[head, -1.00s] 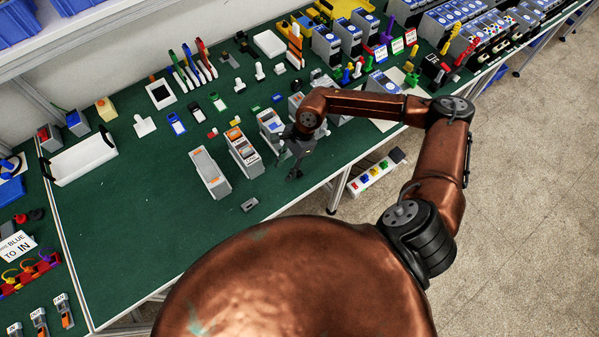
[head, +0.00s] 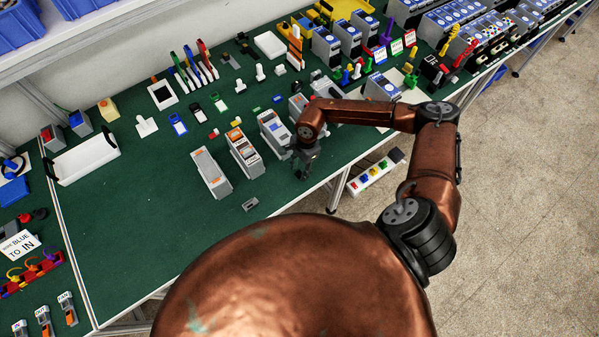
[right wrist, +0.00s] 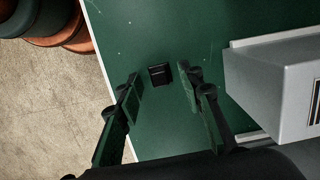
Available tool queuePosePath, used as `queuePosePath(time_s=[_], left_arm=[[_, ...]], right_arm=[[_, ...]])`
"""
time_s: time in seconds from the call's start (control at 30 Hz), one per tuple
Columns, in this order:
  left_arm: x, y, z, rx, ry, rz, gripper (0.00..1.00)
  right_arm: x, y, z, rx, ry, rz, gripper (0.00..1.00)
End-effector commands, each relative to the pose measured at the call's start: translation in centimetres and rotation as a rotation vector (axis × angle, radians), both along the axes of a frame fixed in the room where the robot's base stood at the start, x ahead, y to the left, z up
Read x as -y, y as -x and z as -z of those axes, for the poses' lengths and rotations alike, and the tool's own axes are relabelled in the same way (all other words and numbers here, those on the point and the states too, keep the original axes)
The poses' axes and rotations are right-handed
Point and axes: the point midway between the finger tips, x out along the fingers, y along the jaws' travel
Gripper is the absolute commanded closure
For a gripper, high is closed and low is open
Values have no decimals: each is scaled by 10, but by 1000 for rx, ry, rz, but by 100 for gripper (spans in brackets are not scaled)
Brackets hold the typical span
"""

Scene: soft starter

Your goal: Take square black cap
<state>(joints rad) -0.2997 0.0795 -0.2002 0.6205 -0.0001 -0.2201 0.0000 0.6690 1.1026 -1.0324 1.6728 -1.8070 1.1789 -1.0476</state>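The square black cap (right wrist: 160,75) lies on the green table top in the right wrist view. My right gripper (right wrist: 158,76) is open and empty, with one finger on each side of the cap in that view. The fingers look apart from the cap, and I cannot tell how high they are above it. In the head view my right gripper (head: 304,172) points down near the table's front edge. The cap cannot be made out there. My left gripper is not in view.
A grey device (right wrist: 275,85) stands close on the right in the right wrist view. Grey modules (head: 244,152) stand left of the gripper in the head view, with a small grey part (head: 250,204) in front. The green table (head: 130,220) is clear further left.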

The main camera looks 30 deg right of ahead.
Motion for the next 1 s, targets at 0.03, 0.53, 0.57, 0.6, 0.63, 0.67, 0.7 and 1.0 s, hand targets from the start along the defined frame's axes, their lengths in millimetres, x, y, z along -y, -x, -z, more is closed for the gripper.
queuePosePath(time_s=[0.03, 0.53, 0.57, 0.6, 0.63, 0.67, 0.7, 1.0], left_arm=[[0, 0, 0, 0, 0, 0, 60], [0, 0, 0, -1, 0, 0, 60], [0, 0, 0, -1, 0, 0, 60], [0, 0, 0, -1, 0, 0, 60], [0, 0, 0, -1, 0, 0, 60], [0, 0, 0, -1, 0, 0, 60], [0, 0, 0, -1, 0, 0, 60], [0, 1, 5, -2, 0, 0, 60]], right_arm=[[0, 0, 0, 0, 0, 0, 65], [0, 0, 0, 0, -1, 0, 95], [0, 0, 0, 0, -1, 0, 96], [0, 0, 0, 0, -1, 0, 96], [0, 0, 0, 0, -1, 0, 96], [0, 0, 0, 0, -1, 0, 96], [0, 0, 0, 0, -1, 0, 96], [0, -1, -11, 2, 0, 0, 96]])
